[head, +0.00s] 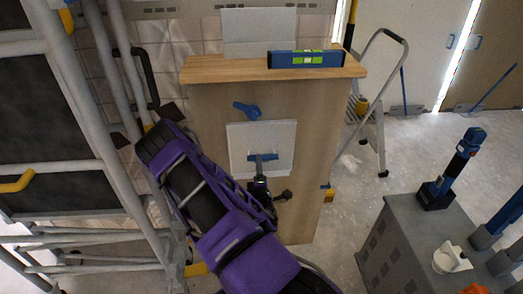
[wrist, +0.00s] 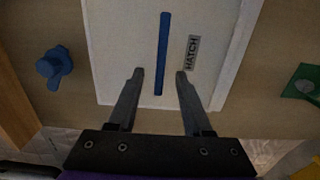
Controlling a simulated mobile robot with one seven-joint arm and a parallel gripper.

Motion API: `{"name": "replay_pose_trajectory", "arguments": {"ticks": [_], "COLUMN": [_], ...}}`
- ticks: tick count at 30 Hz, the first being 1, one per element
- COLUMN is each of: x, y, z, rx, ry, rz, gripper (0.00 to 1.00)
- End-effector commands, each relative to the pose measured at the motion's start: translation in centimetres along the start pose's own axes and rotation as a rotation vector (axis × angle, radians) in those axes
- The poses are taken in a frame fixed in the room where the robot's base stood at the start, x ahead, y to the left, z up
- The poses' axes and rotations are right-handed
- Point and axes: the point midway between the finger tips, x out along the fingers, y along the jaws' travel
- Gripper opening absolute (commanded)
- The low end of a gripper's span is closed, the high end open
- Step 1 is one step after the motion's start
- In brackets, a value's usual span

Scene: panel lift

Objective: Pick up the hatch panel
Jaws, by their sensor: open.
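The hatch panel (head: 279,140) is a white square plate on the front of the wooden cabinet in the head view. In the wrist view the hatch panel (wrist: 118,40) has a blue bar handle (wrist: 163,55) and a grey label reading HATCH. My gripper (wrist: 159,73) is open, with its fingertips on either side of the handle's lower part as seen there, apart from it. I cannot tell how deep the fingers reach. In the head view my gripper (head: 262,172) is just in front of the panel, below the handle. A blue knob (head: 247,111) sits above the panel.
The wooden cabinet (head: 325,130) carries a blue level (head: 305,59) on its top. Scaffolding (head: 60,75) stands close at the left. A stepladder (head: 375,120) is at the right, and a grey box (head: 415,240) with tools stands at the lower right.

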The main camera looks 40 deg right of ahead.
Motion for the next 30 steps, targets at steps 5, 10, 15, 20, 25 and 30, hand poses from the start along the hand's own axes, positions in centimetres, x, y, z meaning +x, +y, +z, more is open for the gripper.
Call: {"name": "replay_pose_trajectory", "arguments": {"ticks": [5, 10, 15, 20, 25, 30], "x": [2.1, 4.5, 5.2, 5.2, 5.2, 5.2], "y": [0.0, 0.0, 0.0, 0.0, 0.0, 0.0], "z": [0.4, 0.5, 0.4, 0.4, 0.4, 0.4], "rx": [0.002, 0.001, 0.0, 0.0, 0.0, 0.0], "ry": [-0.002, -0.001, 0.0, 0.0, 0.0, 0.0], "rz": [0.004, 0.003, 0.001, 0.001, 0.001, 0.001], "gripper": [0.5, 0.5, 0.5, 0.5, 0.19, 0.0]}}
